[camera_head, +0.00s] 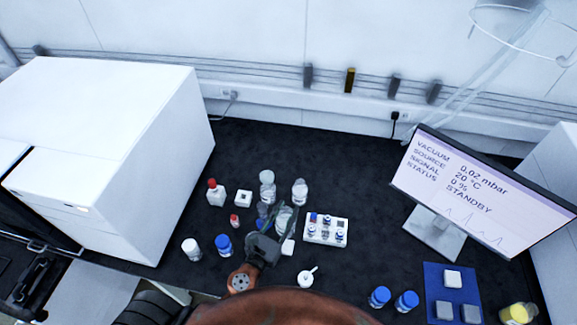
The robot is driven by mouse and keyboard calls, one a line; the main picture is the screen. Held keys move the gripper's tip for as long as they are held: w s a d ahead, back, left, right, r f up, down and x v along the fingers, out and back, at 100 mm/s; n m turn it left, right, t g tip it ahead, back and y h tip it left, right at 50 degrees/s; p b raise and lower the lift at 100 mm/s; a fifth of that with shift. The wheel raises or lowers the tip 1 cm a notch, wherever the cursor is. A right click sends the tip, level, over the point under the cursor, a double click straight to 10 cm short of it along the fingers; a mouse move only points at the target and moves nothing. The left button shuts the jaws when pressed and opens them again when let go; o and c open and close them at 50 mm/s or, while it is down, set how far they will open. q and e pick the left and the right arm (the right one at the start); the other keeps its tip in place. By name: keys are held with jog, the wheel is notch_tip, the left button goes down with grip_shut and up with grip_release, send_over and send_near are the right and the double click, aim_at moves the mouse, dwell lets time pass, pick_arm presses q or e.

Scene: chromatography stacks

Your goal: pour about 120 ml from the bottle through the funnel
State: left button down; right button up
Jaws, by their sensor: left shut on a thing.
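My left gripper (270,236) is near the front middle of the dark bench and is shut on a clear bottle (285,218). The gripper partly hides the bottle, and its tilt and fill level are too small to tell. A clear vessel with a rounded top (267,180) stands just behind, and another clear bottle (300,190) stands to its right. A bluish piece (262,210) shows beside the gripper. I cannot tell which piece is the funnel. My right gripper is not in view.
A white vial rack (338,232) stands right of the gripper. A red-capped bottle (216,192), a blue-capped bottle (223,244) and a white-capped one (191,248) stand left. A small white pot (306,276) is in front. A monitor (470,190) stands right; the bench behind is clear.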

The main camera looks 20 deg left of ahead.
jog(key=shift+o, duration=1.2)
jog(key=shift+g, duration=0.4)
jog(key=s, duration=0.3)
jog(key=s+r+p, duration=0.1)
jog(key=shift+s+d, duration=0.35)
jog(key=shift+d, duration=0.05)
pick_arm(q)
jog(key=w+a+n+h, duration=0.1)
jog(key=w+a, duration=0.4)
jog(key=w, duration=0.3)
jog(key=w+a+n+h, duration=0.1)
jog(key=w+a+n, duration=0.1)
jog(key=w+a, duration=0.3)
jog(key=w, duration=0.3)
jog(key=shift+w+a+r+b, duration=0.25)
jog(key=shift+w+a+b, duration=0.05)
jog(key=shift+w, duration=0.1)
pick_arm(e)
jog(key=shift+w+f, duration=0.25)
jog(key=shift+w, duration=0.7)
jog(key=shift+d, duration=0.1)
pick_arm(q)
jog(key=shift+a, duration=0.1)
jog(key=shift+a+f+n+b, duration=0.15)
jog(key=shift+a+n+b, duration=0.25)
jog(key=shift+n, duration=0.3)
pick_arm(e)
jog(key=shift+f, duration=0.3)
